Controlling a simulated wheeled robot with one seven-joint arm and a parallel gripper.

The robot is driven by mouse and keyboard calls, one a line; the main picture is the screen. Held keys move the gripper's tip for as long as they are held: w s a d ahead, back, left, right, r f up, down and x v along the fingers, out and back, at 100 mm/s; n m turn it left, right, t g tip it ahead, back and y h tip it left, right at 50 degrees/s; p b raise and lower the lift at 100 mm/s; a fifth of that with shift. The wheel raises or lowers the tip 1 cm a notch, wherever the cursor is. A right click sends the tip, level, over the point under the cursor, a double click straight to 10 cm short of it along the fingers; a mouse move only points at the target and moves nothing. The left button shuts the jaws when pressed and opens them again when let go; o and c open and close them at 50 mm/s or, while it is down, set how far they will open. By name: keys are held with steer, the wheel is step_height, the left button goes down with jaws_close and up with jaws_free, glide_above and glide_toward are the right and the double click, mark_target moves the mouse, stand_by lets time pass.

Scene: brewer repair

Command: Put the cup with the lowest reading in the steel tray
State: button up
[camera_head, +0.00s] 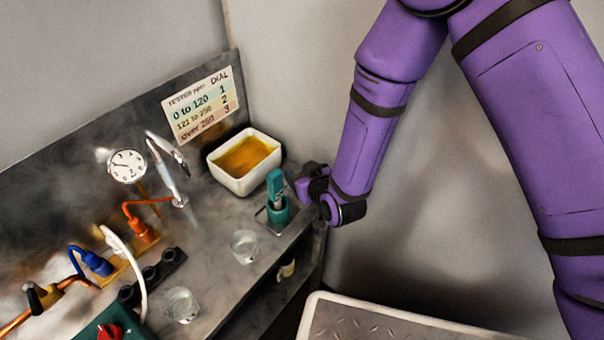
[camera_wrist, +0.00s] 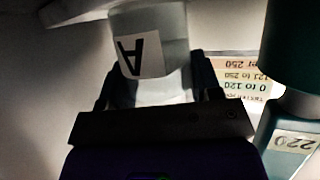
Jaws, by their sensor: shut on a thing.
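My gripper (camera_wrist: 153,88) is shut on a clear cup (camera_wrist: 175,25) with a white label marked A, seen upside down in the wrist view. In the head view my gripper (camera_head: 310,188) is at the bench's right end, beside the teal tester (camera_head: 276,190); the held cup is not clear there. The tester stands in a teal holder. In the wrist view its display (camera_wrist: 295,143) seems to read 220. Two other clear cups stand on the bench, one near the middle (camera_head: 244,246) and one nearer the front (camera_head: 181,305).
A white basin (camera_head: 227,178) of amber liquid stands behind the tester, below a sign (camera_head: 200,105) matching tester ranges to dial numbers. A tap (camera_head: 168,165), a round gauge (camera_head: 128,165), hoses and a black socket strip (camera_head: 152,276) crowd the left. An open shelf lies under the bench.

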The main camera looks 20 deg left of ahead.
steer(key=shift+f, duration=0.2)
steer(key=o, duration=0.9)
steer(key=shift+f, duration=0.1)
steer(key=shift+o, duration=0.2)
steer(key=shift+s+d+r, duration=0.2)
steer(key=shift+d+r, duration=0.05)
steer(key=shift+r, duration=0.05)
steer(key=v, duration=1.1)
steer(key=shift+s+d, duration=0.1)
